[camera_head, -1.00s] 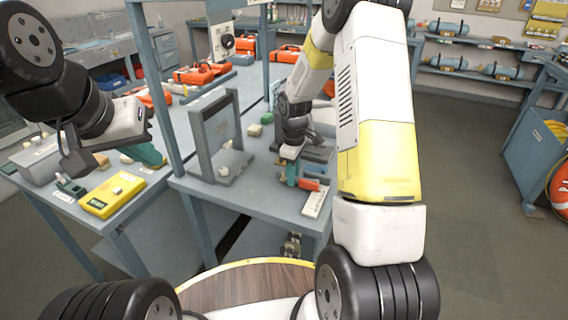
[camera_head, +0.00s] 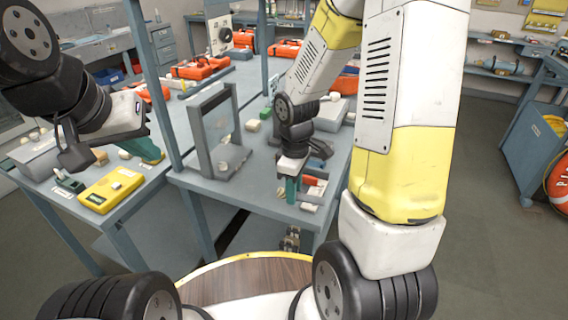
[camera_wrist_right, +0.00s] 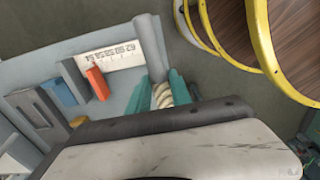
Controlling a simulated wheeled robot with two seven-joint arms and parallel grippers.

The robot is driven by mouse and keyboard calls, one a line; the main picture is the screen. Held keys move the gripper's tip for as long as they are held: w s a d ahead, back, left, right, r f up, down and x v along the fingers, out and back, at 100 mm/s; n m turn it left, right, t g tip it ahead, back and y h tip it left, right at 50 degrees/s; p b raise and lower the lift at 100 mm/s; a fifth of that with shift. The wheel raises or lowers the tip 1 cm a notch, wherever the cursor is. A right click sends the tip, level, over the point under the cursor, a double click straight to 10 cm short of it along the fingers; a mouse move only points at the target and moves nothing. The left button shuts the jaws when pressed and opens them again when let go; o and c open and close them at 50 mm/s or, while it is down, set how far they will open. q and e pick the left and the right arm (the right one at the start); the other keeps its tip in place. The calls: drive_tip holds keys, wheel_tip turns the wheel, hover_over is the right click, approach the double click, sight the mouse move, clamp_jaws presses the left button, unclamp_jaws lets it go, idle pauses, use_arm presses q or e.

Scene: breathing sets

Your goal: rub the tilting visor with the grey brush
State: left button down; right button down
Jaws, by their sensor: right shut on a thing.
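The tilting visor (camera_head: 222,135), a clear panel in a grey upright frame, stands on the blue-grey table in the head view. My right gripper (camera_head: 291,190) is to its right, low over the table's front part. In the right wrist view, its teal fingers (camera_wrist_right: 161,92) are shut on the grey brush (camera_wrist_right: 152,46). The brush shows a thick grey cylinder, with a cream ribbed part between the fingers. The brush is hard to make out in the head view. My left gripper (camera_head: 150,152) is far left, away from the visor; its jaw opening is unclear.
A yellow box (camera_head: 111,189) lies on the left table. Orange cases (camera_head: 200,68) lie behind the visor. In the wrist view, a white numbered strip (camera_wrist_right: 108,57), an orange block (camera_wrist_right: 97,83) and a blue block (camera_wrist_right: 58,91) are near the brush. Blue posts rise beside the visor.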

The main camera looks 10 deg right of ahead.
drive_tip(key=shift+s+a+r, duration=0.1)
drive_tip(key=shift+s+a, duration=0.05)
drive_tip(key=shift+s, duration=0.15)
drive_tip(key=w+a+r+t+y, duration=0.1)
drive_tip(key=w+a+r+y, duration=0.1)
drive_tip(key=w+a, duration=0.5)
drive_tip(key=w+a+r+t+y, duration=0.1)
drive_tip(key=w+a+r, duration=0.3)
drive_tip(key=w+a, duration=0.4)
drive_tip(key=shift+w+a+r+t+y, duration=0.25)
drive_tip(key=shift+w+y, duration=0.25)
drive_tip(key=shift+w, duration=1.55)
drive_tip(key=shift+w+a, duration=0.4)
drive_tip(key=shift+a, duration=0.15)
drive_tip(key=shift+w, duration=0.1)
drive_tip(key=w+d+r, duration=0.1)
drive_tip(key=w+d, duration=0.5)
drive_tip(key=w, duration=0.3)
drive_tip(key=shift+w+d+r, duration=0.15)
drive_tip(key=shift+r, duration=0.2)
idle(3.1)
